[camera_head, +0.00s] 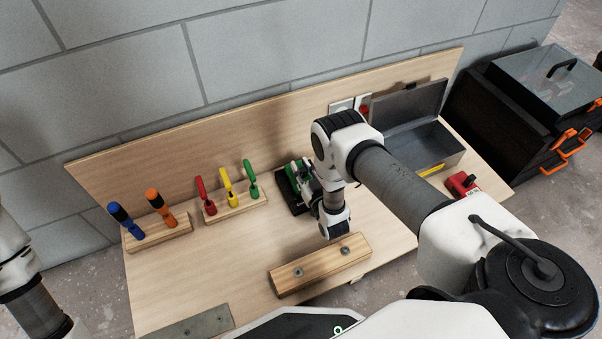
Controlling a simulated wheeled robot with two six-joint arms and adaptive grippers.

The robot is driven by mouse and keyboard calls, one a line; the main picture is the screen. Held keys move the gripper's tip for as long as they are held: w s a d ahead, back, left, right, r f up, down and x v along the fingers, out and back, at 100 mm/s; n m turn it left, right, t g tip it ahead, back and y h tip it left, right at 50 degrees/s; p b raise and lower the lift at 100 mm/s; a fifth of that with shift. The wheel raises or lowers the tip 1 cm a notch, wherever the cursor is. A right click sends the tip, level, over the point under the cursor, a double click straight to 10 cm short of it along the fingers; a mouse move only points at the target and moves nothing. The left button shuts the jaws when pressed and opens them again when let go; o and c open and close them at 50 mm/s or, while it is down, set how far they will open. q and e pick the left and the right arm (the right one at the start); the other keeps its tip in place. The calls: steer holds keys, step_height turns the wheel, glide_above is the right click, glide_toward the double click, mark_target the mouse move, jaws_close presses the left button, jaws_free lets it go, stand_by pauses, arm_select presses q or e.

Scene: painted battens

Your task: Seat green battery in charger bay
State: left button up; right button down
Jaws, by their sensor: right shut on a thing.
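The charger (288,199) is a black block on the bench, partly hidden behind my right gripper. My right gripper (306,183) is over the charger's right side, shut on the green battery (293,179). Only slivers of green show between the dark fingers. The charger bay and the battery's lower end are hidden, so I cannot tell whether the battery is in the bay. Of my left arm only a link shows at the left edge; its gripper is out of view.
Racks with blue and orange tools (158,233) and red, yellow and green tools (235,207) stand left. A wooden batten (319,266) lies in front. An open grey metal box (455,151) and a red block (462,184) are right. The bench's (225,262) middle left is clear.

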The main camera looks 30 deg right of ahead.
step_height(320, 180, up, 10)
steer(key=p, duration=0.5)
steer(key=shift+f, duration=0.1)
steer(key=shift+s+f+g, duration=0.1)
steer(key=shift+f+g, duration=0.1)
steer(key=shift+g, duration=0.5)
steer(key=f, duration=0.1)
steer(key=s+f, duration=0.1)
steer(key=f+b, duration=0.1)
steer(key=shift+s+a+f, duration=0.1)
steer(key=shift+s+f, duration=0.3)
steer(key=shift+f+b, duration=0.4)
steer(key=shift+b, duration=0.45)
steer(key=w+r+g+b, duration=0.1)
steer(key=w+r, duration=0.1)
steer(key=shift+w+r+b, duration=0.1)
steer(key=shift+r+b, duration=0.25)
steer(key=shift+b, duration=0.05)
steer(key=shift+w+r+g, duration=0.2)
steer(key=shift+r+g, duration=0.1)
